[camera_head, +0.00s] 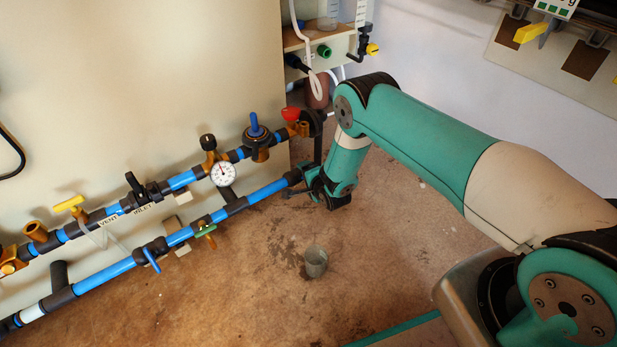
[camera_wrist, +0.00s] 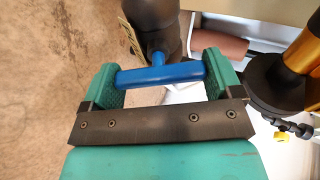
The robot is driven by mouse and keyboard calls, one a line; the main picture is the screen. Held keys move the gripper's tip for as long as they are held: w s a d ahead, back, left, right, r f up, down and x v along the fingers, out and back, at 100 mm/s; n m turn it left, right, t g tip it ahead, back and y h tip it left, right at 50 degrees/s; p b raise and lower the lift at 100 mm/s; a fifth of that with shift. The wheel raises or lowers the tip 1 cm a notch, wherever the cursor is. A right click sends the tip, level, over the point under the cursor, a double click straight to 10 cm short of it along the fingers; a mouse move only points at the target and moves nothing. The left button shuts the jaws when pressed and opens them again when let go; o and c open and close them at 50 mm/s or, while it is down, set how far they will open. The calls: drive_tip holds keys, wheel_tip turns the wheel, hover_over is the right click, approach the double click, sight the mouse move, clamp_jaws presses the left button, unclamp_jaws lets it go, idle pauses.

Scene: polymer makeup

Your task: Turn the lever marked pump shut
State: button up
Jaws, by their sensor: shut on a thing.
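My gripper (camera_wrist: 162,76) is shut on a blue T-shaped lever (camera_wrist: 160,73) in the wrist view, with one green finger at each end of its crossbar. The lever's stem runs into a black valve body (camera_wrist: 153,18). A small yellowish tag (camera_wrist: 130,35) sits beside the valve body; I cannot read its words, so I cannot confirm the pump marking. In the head view my gripper (camera_head: 314,184) is low, at the right end of the lower blue pipe (camera_head: 265,191). The held lever is hidden there behind the gripper.
Close to the gripper's right in the wrist view is a black and brass fitting (camera_wrist: 285,75). The pipes carry other handles: blue (camera_head: 254,124), red (camera_head: 290,114), yellow (camera_head: 69,203) and green (camera_head: 206,231). A gauge (camera_head: 223,173) hangs between pipes. A grey cup (camera_head: 315,261) stands on open floor.

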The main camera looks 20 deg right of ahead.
idle(0.3)
drive_tip(key=o, duration=0.7)
drive_tip(key=shift+o, duration=0.2)
drive_tip(key=p+v, duration=0.9)
drive_tip(key=v, duration=0.8)
drive_tip(key=shift+s, duration=0.2)
drive_tip(key=shift+d, duration=0.1)
